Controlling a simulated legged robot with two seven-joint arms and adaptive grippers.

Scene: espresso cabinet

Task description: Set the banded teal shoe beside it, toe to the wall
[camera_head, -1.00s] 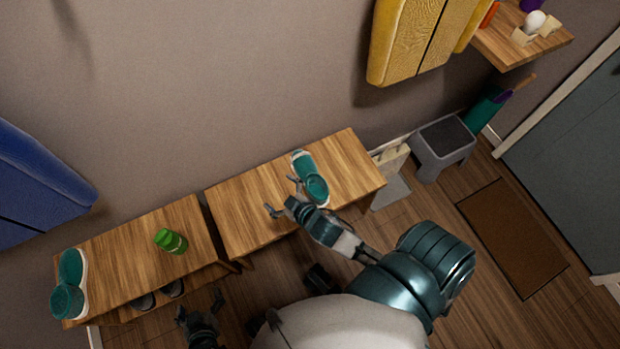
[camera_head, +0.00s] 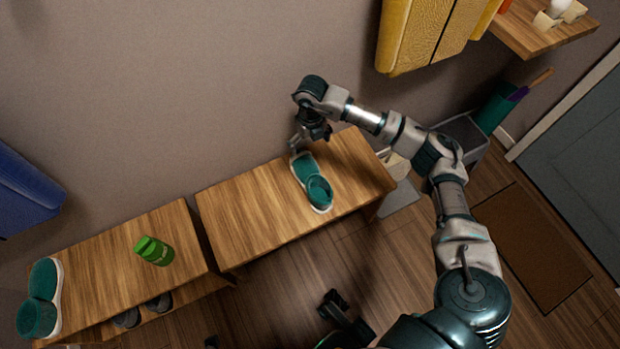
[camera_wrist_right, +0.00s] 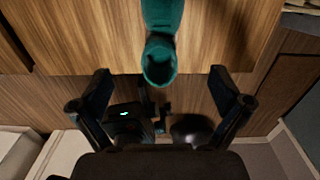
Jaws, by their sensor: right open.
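A teal shoe (camera_head: 319,191) with a white sole stands on the right-hand wooden bench (camera_head: 245,215), its toe toward the wall. In the right wrist view this shoe (camera_wrist_right: 160,35) lies ahead of and between the spread fingers, apart from them. My right gripper (camera_head: 303,141) is open and empty, above the wall-side toe end of the shoe. A second teal shoe (camera_head: 42,285) stands at the left end of the left bench (camera_head: 100,258). I cannot make out a band on either shoe.
A gap separates the benches. A yellow coat (camera_head: 430,35) hangs above the right. The right bench's left half is clear.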

